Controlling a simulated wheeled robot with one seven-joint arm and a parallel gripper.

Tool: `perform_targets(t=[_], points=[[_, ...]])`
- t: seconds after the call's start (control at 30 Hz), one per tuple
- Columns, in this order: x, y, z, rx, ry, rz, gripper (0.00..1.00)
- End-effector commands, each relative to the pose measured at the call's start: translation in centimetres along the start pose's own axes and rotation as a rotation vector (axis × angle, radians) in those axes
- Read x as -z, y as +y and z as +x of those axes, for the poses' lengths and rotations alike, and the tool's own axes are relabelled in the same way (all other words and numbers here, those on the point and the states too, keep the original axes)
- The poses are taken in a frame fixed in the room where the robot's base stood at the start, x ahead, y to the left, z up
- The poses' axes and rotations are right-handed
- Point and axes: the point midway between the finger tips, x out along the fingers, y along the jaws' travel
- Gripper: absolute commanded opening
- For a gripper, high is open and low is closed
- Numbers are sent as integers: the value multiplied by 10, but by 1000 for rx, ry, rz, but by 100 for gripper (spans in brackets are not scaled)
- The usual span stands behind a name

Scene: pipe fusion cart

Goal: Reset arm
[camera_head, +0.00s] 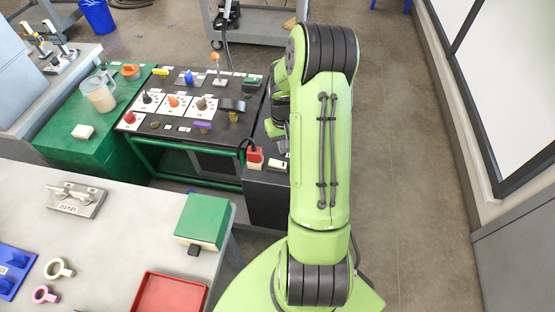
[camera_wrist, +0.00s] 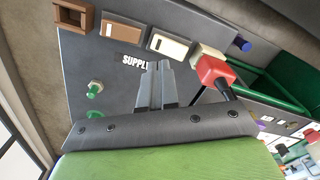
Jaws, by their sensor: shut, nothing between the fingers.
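My green arm stands upright right of centre in the head view and bends over at the top. Its end is hidden behind the arm links there. In the wrist view my gripper (camera_wrist: 155,85) has its two grey fingers together with nothing between them. It is over a dark grey panel (camera_wrist: 105,75) with the lettering "SUPPL". A red plug-like block (camera_wrist: 213,72) with a black cable is just right of the fingers. It also shows in the head view on the dark cabinet (camera_head: 255,157).
The black-topped control cart (camera_head: 222,140) with knobs and levers is left of my arm. A green cabinet (camera_head: 75,145) adjoins it. A grey table (camera_head: 120,215) in front holds a green box (camera_head: 203,219) and a red tray (camera_head: 170,292). The floor at right is clear up to the wall.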

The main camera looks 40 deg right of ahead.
Motion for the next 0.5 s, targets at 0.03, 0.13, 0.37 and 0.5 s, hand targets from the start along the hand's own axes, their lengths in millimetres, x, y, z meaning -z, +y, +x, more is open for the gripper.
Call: perform_targets(t=[0.03,0.13,0.37,0.5], points=[[0,0,0,0,-1,0,0],[0,0,1,0,-1,0,0],[0,0,2,0,0,1,0],[0,-4,-8,-7,11,-10,0]])
